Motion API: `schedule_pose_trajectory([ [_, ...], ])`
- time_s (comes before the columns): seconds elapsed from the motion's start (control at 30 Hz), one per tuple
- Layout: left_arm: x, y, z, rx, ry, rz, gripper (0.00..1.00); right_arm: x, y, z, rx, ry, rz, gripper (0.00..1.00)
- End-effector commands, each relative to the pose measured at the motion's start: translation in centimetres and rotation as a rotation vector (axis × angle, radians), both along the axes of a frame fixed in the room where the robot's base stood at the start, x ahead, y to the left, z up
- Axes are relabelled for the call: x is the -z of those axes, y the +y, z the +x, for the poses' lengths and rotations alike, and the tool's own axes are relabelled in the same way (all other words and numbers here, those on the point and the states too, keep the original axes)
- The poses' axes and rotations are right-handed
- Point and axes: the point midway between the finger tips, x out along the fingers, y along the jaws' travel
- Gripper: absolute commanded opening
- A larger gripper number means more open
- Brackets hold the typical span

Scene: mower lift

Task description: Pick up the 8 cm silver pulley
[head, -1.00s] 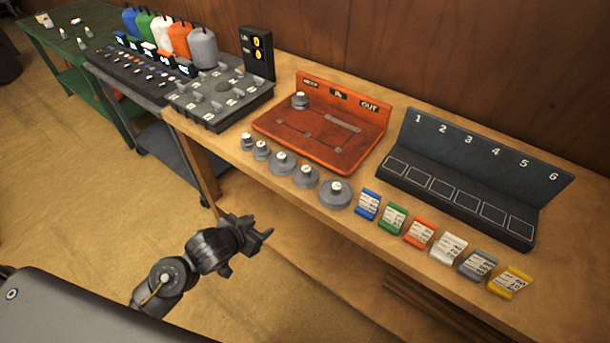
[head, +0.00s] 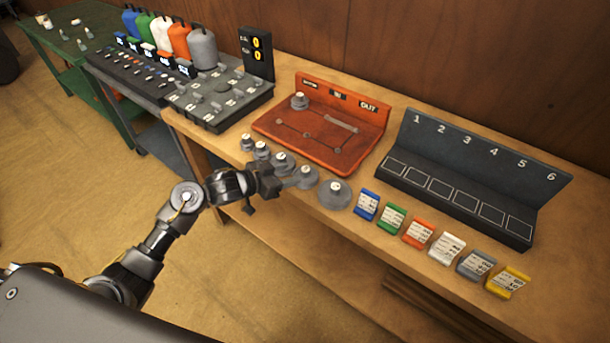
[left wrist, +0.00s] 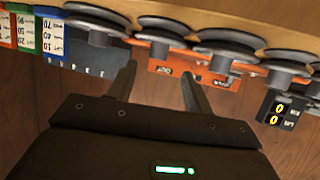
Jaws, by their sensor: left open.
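My left gripper (head: 272,188) is open and empty at the bench edge, close to the middle and second-largest pulleys. My right gripper is out of view.
A red board (head: 345,158) with another pulley (head: 299,101) on it stands behind the row. Coloured tags (head: 418,233) line the front edge to the right, before a dark numbered rack (head: 450,190). A dark grey tray (head: 215,105) stands to the left.

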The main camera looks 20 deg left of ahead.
Motion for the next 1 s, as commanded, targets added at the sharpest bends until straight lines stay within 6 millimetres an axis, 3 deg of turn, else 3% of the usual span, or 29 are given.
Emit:
schedule_pose_trajectory([
  [0.3,0.4,-0.9,1.1,0.001,0.001,0.000,0.51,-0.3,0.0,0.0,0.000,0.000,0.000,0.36],
  [0.63,2.0,-3.4,4.2,-0.001,0.001,0.000,0.51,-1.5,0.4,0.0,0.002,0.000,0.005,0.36],
  [0.93,2.3,-3.7,4.5,0.001,0.000,0.002,0.51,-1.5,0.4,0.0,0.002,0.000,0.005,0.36],
  [1.0,2.3,-3.7,4.5,0.001,0.000,0.002,0.42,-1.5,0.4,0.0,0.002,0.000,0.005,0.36],
])
